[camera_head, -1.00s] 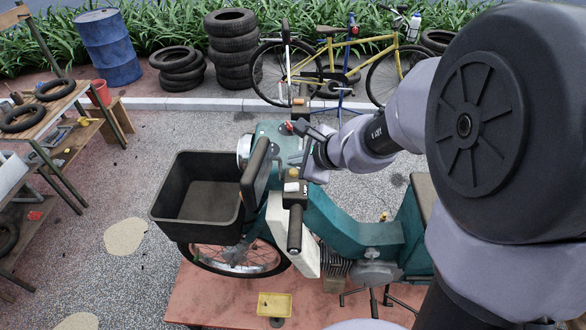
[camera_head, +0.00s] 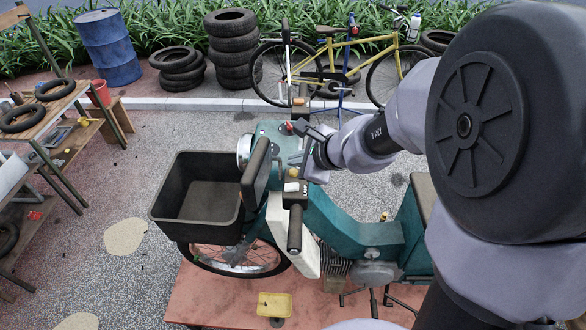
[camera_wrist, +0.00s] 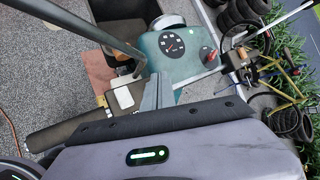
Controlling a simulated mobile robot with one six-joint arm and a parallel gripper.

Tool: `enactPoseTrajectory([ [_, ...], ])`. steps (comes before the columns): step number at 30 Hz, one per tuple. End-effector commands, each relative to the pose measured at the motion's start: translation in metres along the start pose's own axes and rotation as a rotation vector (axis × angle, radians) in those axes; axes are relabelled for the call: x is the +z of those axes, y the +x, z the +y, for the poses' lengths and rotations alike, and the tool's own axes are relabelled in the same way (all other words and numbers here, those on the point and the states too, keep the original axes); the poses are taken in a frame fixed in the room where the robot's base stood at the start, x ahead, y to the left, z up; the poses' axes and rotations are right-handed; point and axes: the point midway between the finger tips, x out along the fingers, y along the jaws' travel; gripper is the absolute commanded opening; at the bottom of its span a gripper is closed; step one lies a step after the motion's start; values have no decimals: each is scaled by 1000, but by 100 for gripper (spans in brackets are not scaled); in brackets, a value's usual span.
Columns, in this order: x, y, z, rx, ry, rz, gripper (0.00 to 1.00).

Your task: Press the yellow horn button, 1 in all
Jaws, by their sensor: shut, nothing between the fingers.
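The yellow horn button (camera_head: 294,172) is a small spot on the dark switch box (camera_head: 297,196) by the near handlebar grip of the teal scooter. In the wrist view a small yellow-orange patch, seemingly the button (camera_wrist: 101,101), shows left of the white switch (camera_wrist: 122,97). My gripper (camera_head: 297,160) is shut and empty. It is just above and beside the button in the head view, apparently apart from it. In the wrist view the grey fingers (camera_wrist: 157,92) lie right of the white switch. Exact height above the button cannot be told.
A mirror (camera_head: 256,160) stands up close left of my gripper, with its stem crossing the wrist view. The round gauge (camera_wrist: 171,45) and a red knob (camera_wrist: 209,55) are on the teal handlebar cover. A black basket (camera_head: 197,235) hangs in front.

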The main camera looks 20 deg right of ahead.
Motion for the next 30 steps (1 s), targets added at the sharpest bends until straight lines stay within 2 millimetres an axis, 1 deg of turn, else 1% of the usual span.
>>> enactPoseTrajectory([
  [12,-5,7,5,-1,0,0,0],
  [30,-6,8,6,0,0,0,0],
])
